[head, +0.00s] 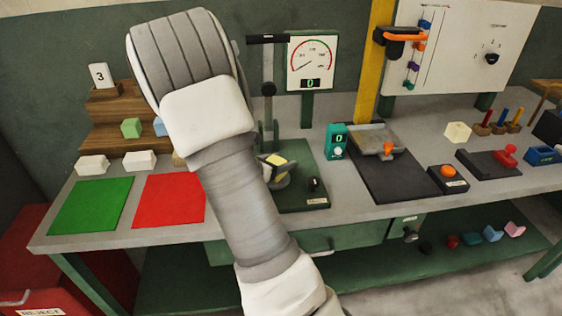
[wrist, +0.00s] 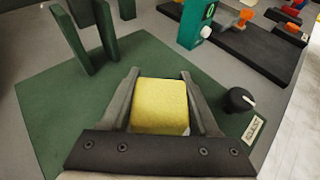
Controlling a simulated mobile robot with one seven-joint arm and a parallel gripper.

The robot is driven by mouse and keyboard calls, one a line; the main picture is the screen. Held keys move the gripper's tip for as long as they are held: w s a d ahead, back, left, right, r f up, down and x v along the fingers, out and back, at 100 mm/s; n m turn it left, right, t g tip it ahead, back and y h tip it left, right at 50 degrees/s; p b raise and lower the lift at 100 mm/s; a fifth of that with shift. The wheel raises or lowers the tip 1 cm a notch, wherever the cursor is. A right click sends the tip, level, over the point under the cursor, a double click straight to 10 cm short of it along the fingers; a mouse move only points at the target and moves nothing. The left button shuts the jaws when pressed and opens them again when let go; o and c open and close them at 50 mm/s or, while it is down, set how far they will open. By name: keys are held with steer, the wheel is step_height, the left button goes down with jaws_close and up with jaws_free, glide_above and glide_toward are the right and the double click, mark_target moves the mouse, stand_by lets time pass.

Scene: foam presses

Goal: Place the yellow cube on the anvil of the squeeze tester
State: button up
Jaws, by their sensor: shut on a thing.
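The yellow cube (wrist: 159,106) is between the two fingers of my gripper (wrist: 160,82), which is shut on it. In the head view the cube (head: 276,160) shows partly behind my arm, with my gripper (head: 278,170) around it. It is over the green base of the squeeze tester (wrist: 62,130), in front of the tester's uprights. The tester's dial (head: 312,62) and lever post (head: 268,105) stand behind it in the head view. The anvil cannot be made out, and I cannot tell whether the cube touches anything below.
A black knob (wrist: 239,100) sits on the base right of my gripper. A teal meter (head: 337,141) and a dark-based press (head: 395,180) stand to the right. Green (head: 90,205) and red (head: 168,200) mats lie left on the bench.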

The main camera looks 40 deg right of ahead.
steer(key=o, duration=1.3)
steer(key=shift+f, duration=0.1)
steer(key=shift+o, duration=0.2)
steer(key=shift+a+r, duration=0.15)
steer(key=shift+r, duration=0.15)
steer(key=p+v, duration=0.2)
steer(key=v, duration=0.9)
steer(key=shift+a, duration=0.25)
steer(key=s+a+r+m+g+y, duration=0.1)
steer(key=s+a+r+m+y, duration=0.15)
steer(key=s+m, duration=0.3)
steer(key=s+a+r+m+g+y, duration=0.1)
steer(key=s+a+r+m+y, duration=0.15)
steer(key=s+m, duration=0.3)
steer(key=s+a+r+m+t+y, duration=0.2)
steer(key=a+r+m+y, duration=0.2)
steer(key=a, duration=0.2)
steer(key=s+a+r+m+t+y, duration=0.2)
steer(key=s+a+r+m+y, duration=0.1)
steer(key=a, duration=0.4)
steer(key=shift+s+a+r+m+y, duration=0.35)
steer(key=shift+r+m+y, duration=0.2)
steer(key=shift+m, duration=0.75)
